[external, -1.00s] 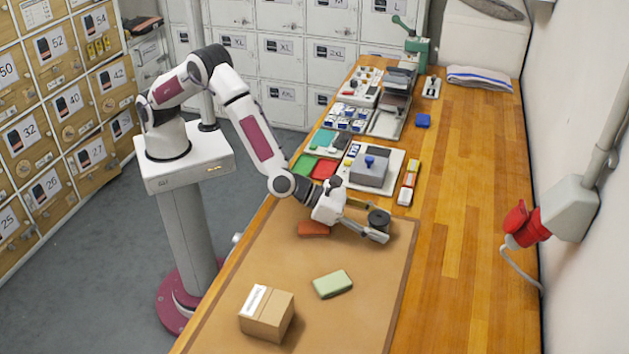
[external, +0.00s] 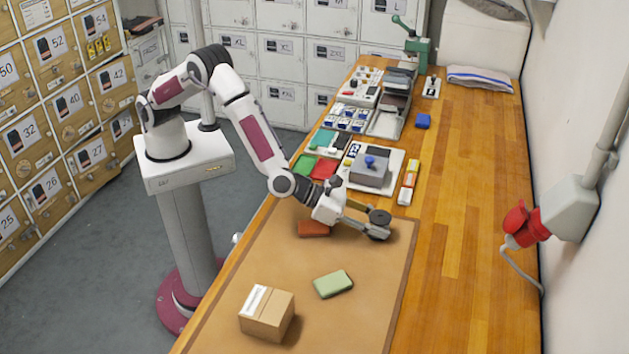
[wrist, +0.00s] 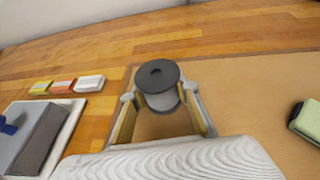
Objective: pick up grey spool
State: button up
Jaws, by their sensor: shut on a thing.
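The grey spool (external: 380,217), with dark round flanges, is between the fingers of my gripper (external: 376,228) over the far right part of the brown mat (external: 385,290). In the wrist view, the spool (wrist: 158,78) stands with its dark top flange and centre hole facing the camera. The fingers of my gripper (wrist: 160,104) press on its lighter grey body from both sides. My gripper is shut on the spool. I cannot tell whether the spool's base touches the mat.
A red-brown block (external: 313,229) lies under my wrist. A green block (external: 333,284) and a cardboard box (external: 267,314) are nearer on the mat. A white tray with a grey block (external: 370,170) and small coloured blocks (external: 408,180) are beyond. Bare wood is free at right.

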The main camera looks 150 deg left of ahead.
aim_at(379, 217)
jog(key=shift+r, duration=0.15)
jog(key=shift+r, duration=4.9)
